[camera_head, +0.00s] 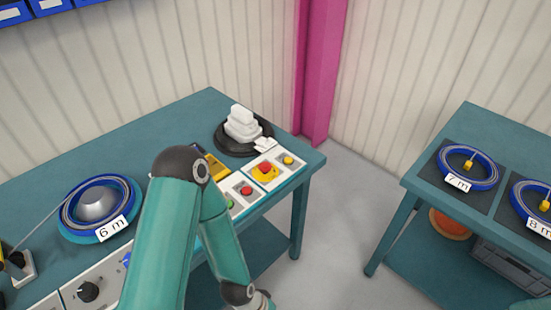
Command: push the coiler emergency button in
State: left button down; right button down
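A red mushroom button (265,167) on a yellow surround sits on the pale control panel near the right end of the left table. It looks like the emergency button; I cannot tell whether it is in or out. A smaller red button (246,190) and a yellow button (288,160) are on the panels beside it. One teal arm of mine rises from the bottom left of centre, bends at a dark elbow and drops to the bottom edge, in front of the table. Neither gripper's fingers show; the lower end of this arm is cut off by the frame.
The teal left table (160,128) bears a blue reel (128,205) marked 6 m and a white device on a black disc (240,128). A right table (480,125) holds blue coils (468,165). Bare floor (345,200) lies between the tables. A magenta post (320,70) stands behind.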

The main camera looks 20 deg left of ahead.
aim_at(264, 164)
jog(key=u, duration=0.15)
jog(key=k, duration=0.95)
jog(key=u, duration=0.3)
jog(key=i, duration=1)
jog(key=z, duration=0.05)
